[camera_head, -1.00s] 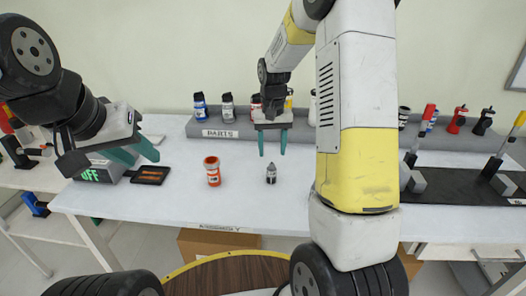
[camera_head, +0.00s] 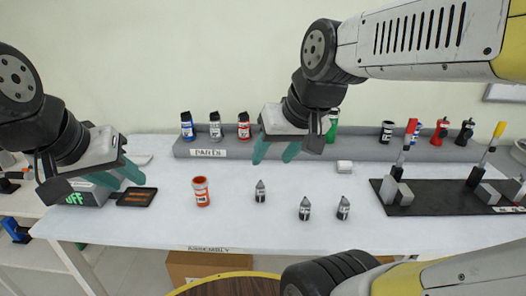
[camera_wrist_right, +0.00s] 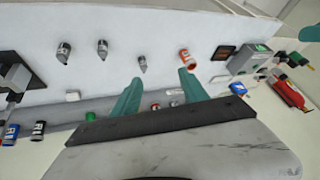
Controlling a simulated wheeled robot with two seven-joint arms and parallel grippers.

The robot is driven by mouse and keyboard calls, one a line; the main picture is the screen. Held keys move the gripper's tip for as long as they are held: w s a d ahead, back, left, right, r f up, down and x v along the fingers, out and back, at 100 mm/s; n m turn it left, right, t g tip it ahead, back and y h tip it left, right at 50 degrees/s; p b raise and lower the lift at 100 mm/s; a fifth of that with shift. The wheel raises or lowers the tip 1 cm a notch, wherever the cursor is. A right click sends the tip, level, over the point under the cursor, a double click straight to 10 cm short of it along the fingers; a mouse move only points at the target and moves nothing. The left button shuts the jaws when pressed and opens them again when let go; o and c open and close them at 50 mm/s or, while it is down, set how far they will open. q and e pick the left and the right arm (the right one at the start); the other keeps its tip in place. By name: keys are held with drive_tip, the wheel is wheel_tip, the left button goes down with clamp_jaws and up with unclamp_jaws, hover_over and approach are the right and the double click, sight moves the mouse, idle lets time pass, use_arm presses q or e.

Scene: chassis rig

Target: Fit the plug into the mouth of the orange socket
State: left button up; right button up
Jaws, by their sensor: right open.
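The orange socket (camera_head: 201,191) stands upright on the white table, its mouth facing up, with a white label. It also shows in the right wrist view (camera_wrist_right: 184,58). Three small dark plugs with pointed tops stand to its right: one nearest the socket (camera_head: 260,192), one further right (camera_head: 305,209) and one rightmost (camera_head: 343,209). I cannot tell which one the task means. My right gripper (camera_head: 277,152) is open and empty, above and behind the nearest plug, apart from it. My left gripper (camera_head: 117,178) is open and empty, left of the socket.
A grey shelf (camera_head: 360,150) with several bottles runs along the back. A black rack (camera_head: 430,200) with upright tools stands at the right. A dark tray (camera_head: 136,196) and a box with green lettering (camera_head: 90,192) lie at the left. The table front is clear.

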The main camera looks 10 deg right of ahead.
drive_tip(key=shift+o, duration=0.5)
drive_tip(key=shift+s, duration=0.65)
drive_tip(key=m+g+h, duration=0.2)
drive_tip(key=g, duration=0.4)
hover_over(260, 186)
drive_tip(key=f, duration=2)
drive_tip(key=shift+s+a+f, duration=0.15)
drive_tip(key=shift+s+f, duration=0.1)
wheel_tip(260, 186, down, 8)
drive_tip(key=shift+w+r, duration=0.1)
drive_tip(key=shift+w, duration=0.05)
drive_tip(key=shift+c, duration=0.3)
clamp_jaws()
